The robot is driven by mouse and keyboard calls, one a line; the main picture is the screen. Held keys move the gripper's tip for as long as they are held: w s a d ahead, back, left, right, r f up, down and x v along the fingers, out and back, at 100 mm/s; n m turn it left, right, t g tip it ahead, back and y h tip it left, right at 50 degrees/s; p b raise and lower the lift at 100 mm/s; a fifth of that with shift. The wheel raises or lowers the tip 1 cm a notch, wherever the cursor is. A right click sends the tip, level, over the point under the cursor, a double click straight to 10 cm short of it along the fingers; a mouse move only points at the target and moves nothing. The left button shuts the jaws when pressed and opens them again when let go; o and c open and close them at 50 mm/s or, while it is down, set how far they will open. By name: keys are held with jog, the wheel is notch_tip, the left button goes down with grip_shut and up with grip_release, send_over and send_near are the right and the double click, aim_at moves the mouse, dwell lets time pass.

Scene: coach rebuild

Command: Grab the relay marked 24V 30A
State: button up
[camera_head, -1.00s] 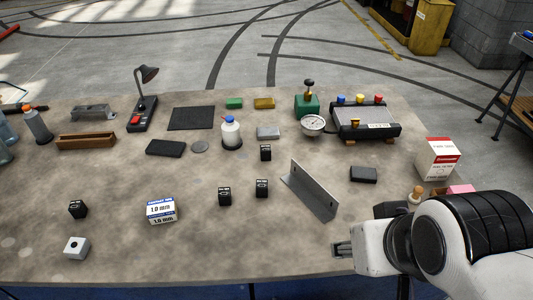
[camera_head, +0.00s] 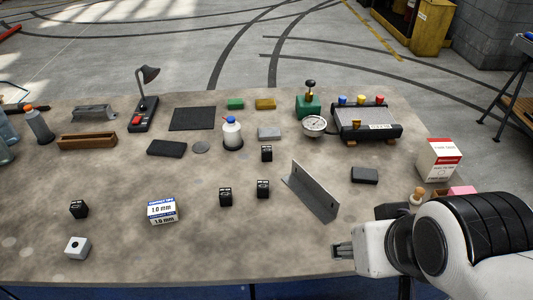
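Several small black relay-like cubes with pale markings stand on the table. One black cube (camera_head: 79,209) is at the left. Two more, a black cube (camera_head: 226,197) and another black cube (camera_head: 263,188), stand near the middle, left of the metal angle bracket. A further black cube (camera_head: 267,153) stands farther back. Their markings are too small to read, so I cannot tell which is 24V 30A. My gripper (camera_head: 343,251) is low at the front right of the table, apart from all the cubes. Its fingers are small and seen side-on; whether they are open is unclear.
An upright metal angle bracket (camera_head: 312,191) stands between my gripper and the middle cubes. A white-blue box (camera_head: 162,210) and a grey button box (camera_head: 77,247) are at front left. A white-red box (camera_head: 438,160) is at right. The front middle of the table (camera_head: 240,250) is clear.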

jog(key=shift+w, duration=0.1)
jog(key=w+a+f+t, duration=0.2)
jog(key=w+a+f, duration=0.1)
jog(key=w, duration=0.7)
jog(key=w+a+f+t+y, duration=0.15)
jog(key=w+a, duration=0.25)
jog(key=w, duration=0.5)
jog(key=w+a+f+t, duration=0.2)
jog(key=w+a+f, duration=0.1)
jog(key=w, duration=0.7)
jog(key=t+h, duration=0.1)
jog(key=t, duration=0.1)
send_near(266, 152)
jog(key=shift+w, duration=0.4)
jog(key=shift+w+a+f+t, duration=0.15)
jog(key=shift+w+f+t, duration=0.15)
jog(key=shift+f, duration=0.15)
jog(key=shift+x, duration=1.3)
